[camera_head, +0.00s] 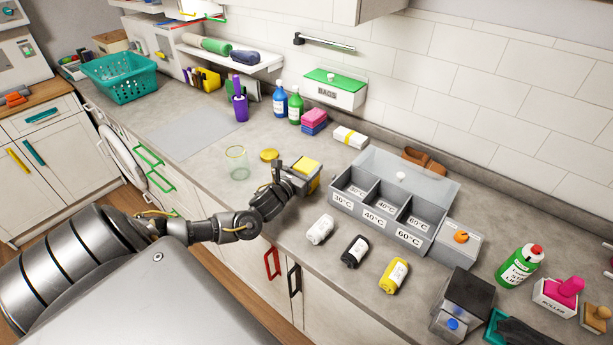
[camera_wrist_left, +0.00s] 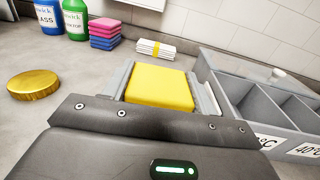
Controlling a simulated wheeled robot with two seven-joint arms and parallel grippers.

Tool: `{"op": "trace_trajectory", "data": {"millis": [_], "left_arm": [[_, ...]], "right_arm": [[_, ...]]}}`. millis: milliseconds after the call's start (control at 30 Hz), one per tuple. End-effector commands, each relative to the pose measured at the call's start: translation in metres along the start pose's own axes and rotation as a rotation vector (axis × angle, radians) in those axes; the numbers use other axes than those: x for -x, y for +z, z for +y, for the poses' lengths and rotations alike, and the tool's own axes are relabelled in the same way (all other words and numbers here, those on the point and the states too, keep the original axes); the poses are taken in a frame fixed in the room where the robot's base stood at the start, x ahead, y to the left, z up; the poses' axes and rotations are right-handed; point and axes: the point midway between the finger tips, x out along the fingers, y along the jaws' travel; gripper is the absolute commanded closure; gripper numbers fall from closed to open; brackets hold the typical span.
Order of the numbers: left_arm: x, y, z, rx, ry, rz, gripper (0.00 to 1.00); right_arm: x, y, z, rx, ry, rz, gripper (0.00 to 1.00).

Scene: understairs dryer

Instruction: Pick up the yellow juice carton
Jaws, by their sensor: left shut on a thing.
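The yellow carton (camera_head: 307,164) is a boxy block with a flat yellow top, near the middle of the counter, left of the grey sorting box. My left gripper (camera_head: 291,180) reaches it from the left and is shut on it. In the left wrist view the yellow carton (camera_wrist_left: 160,86) fills the space between the grey fingers of my left gripper (camera_wrist_left: 162,92). Its lower part is hidden, so I cannot tell whether it touches the counter. My right gripper is not in view.
The grey sorting box (camera_head: 395,222) with labelled compartments stands close right. A gold lid (camera_head: 269,155) and glass jar (camera_head: 237,163) stand left. White (camera_head: 320,229), black (camera_head: 354,250) and yellow labelled (camera_head: 394,276) items lie in front. Pink and blue sponges (camera_head: 314,121) are behind.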

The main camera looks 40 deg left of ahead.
Motion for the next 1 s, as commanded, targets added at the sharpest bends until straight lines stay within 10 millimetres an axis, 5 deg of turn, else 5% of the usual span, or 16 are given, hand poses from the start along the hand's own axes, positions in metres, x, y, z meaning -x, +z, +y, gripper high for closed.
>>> {"op": "trace_trajectory", "data": {"millis": [267, 400, 700, 1000], "left_arm": [[0.0, 0.008, 0.0, 0.0, 0.0, -0.002, 0.76], [0.0, 0.028, 0.0, -0.002, -0.002, -0.006, 0.76], [0.048, 0.091, -0.033, 0.004, -0.005, -0.002, 0.76], [0.1, 0.119, -0.067, 0.007, -0.002, -0.001, 0.76]], "right_arm": [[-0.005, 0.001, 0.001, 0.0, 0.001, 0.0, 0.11], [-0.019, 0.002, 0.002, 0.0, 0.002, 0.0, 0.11], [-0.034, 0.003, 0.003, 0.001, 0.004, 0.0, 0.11], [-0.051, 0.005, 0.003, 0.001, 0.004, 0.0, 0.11]]}}
